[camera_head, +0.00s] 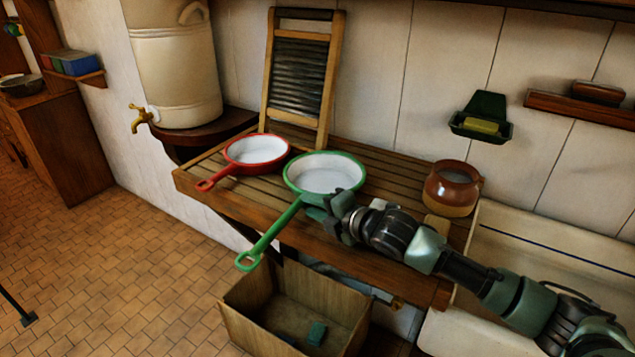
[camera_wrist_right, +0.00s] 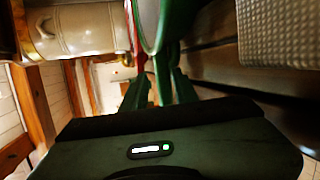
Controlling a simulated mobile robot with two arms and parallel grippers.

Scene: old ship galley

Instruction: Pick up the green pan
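The green pan (camera_head: 325,174), white inside with a green rim, rests on the slatted wooden drainboard (camera_head: 395,190). Its long green handle (camera_head: 270,236) sticks out over the front edge toward the lower left. My right gripper (camera_head: 314,207) is at the handle's root, just below the pan's rim. Firm contact cannot be made out. My left gripper is not in view.
A red pan (camera_head: 257,150) sits close to the green pan's left. A brown pot (camera_head: 452,188) stands to the right, near the white sink (camera_head: 545,235). A washboard (camera_head: 300,75) leans behind. A wooden crate (camera_head: 245,325) stands below the handle.

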